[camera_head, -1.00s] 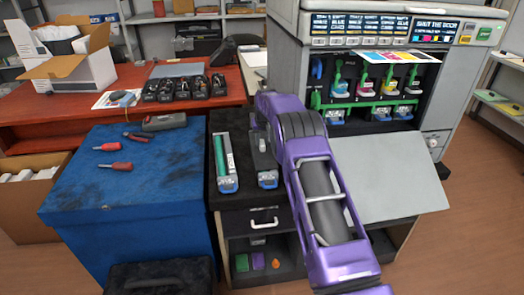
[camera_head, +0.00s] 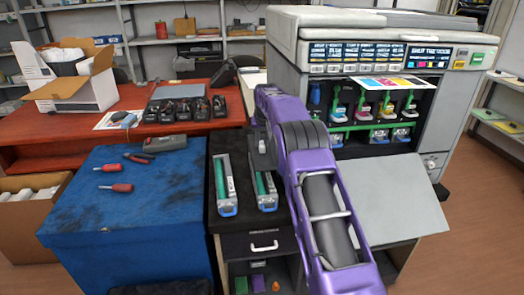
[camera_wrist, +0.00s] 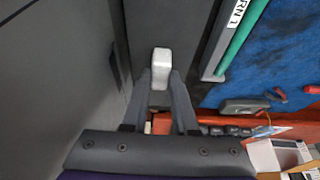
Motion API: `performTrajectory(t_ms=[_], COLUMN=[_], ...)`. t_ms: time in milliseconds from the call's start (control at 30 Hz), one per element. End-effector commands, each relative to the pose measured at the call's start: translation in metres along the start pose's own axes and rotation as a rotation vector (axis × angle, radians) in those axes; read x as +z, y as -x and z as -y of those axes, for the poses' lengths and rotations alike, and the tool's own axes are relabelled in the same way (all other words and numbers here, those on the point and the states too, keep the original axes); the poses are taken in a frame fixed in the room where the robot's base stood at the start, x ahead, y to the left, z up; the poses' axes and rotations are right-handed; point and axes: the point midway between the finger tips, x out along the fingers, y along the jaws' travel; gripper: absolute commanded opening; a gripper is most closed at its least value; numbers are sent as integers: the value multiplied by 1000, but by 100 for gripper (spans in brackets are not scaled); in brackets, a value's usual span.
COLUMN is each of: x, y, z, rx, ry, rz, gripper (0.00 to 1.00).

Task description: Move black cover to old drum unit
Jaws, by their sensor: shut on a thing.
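My gripper (camera_wrist: 160,78) is shut on the pale raised grip of the black cover (camera_wrist: 167,22), a long dark strip seen in the wrist view. In the head view my purple arm hides most of the gripper and cover. Two drum units lie side by side on the dark cabinet top. The left unit (camera_head: 223,185) and right unit (camera_head: 264,190) both show green drums and blue ends. The left unit also shows in the wrist view, with its green drum (camera_wrist: 243,38) exposed beside the cover.
A blue box (camera_head: 130,215) with tools stands left of the cabinet. The printer (camera_head: 385,60), with its front open and a grey flap (camera_head: 385,205) lowered, is on the right. A red desk (camera_head: 60,130) with black cartridges is behind.

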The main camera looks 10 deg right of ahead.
Motion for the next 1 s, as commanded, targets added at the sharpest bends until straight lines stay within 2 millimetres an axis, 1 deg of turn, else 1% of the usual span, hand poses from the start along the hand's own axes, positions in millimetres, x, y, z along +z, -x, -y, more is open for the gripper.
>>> performTrajectory(t_ms=[33, 100, 533, 633, 1000], x=[-3, -6, -19, -20, -19], y=[8, 14, 46, 50, 49], z=[0, 0, 0, 0, 0], rx=[0, 0, 0, 0, 0], ry=[0, 0, 0, 0, 0], rz=[0, 1, 1, 1, 1], gripper=[0, 0, 0, 0, 0])
